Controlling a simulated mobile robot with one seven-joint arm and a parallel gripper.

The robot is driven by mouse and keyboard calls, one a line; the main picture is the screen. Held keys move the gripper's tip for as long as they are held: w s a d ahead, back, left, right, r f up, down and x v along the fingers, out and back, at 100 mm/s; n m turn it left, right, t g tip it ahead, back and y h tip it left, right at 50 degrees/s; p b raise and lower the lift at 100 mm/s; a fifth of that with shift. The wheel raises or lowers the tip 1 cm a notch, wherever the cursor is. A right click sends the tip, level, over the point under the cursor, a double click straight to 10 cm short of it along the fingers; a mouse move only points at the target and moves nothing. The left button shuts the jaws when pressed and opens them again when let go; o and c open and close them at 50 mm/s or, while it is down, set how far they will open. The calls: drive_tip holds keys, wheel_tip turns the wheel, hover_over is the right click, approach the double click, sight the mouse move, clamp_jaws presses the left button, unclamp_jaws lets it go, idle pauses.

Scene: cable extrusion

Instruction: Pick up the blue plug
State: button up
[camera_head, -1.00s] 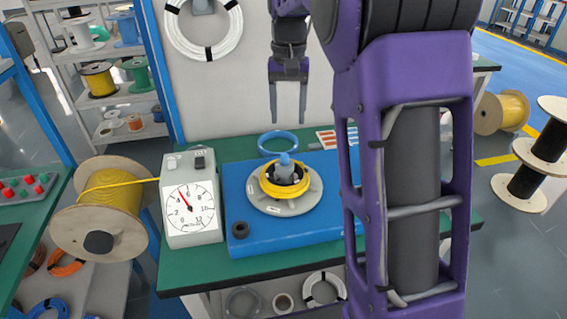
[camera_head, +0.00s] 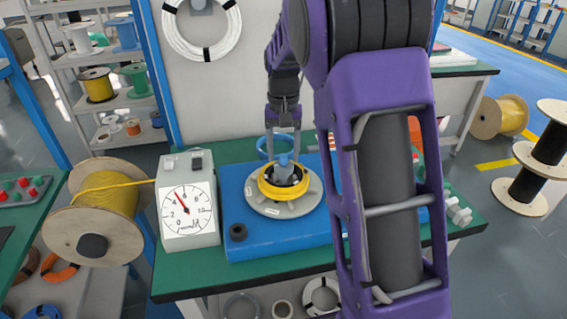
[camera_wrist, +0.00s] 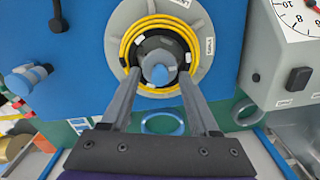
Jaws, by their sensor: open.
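A blue-topped grey plug (camera_head: 284,160) stands upright in the middle of a yellow cable coil (camera_head: 263,190) on a round grey disc (camera_head: 312,198). In the wrist view the plug (camera_wrist: 160,74) lies between my fingers, its blue end towards my palm. My gripper (camera_head: 283,150) points down above the coil, with its two fingers apart on either side of the plug. In the wrist view my gripper (camera_wrist: 160,75) is open and holds nothing. I cannot tell whether the fingers touch the plug. A second grey piece with a blue knob (camera_wrist: 22,80) stands at the left.
The disc sits on a blue base (camera_head: 245,245) on a green table (camera_head: 180,285). A white dial gauge (camera_head: 187,205) stands at the left, with a yellow-cable spool (camera_head: 105,205) beyond it. A blue ring (camera_wrist: 162,123) lies behind the coil. My arm covers the table's right part.

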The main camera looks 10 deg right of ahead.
sight(283, 155)
clamp_jaws()
drive_tip(key=shift+r, duration=0.15)
wheel_tip(283, 155, up, 10)
drive_tip(key=p, duration=0.2)
idle(0.5)
drive_tip(key=c, duration=0.8)
unclamp_jaws()
clamp_jaws()
drive_tip(key=shift+f, duration=0.25)
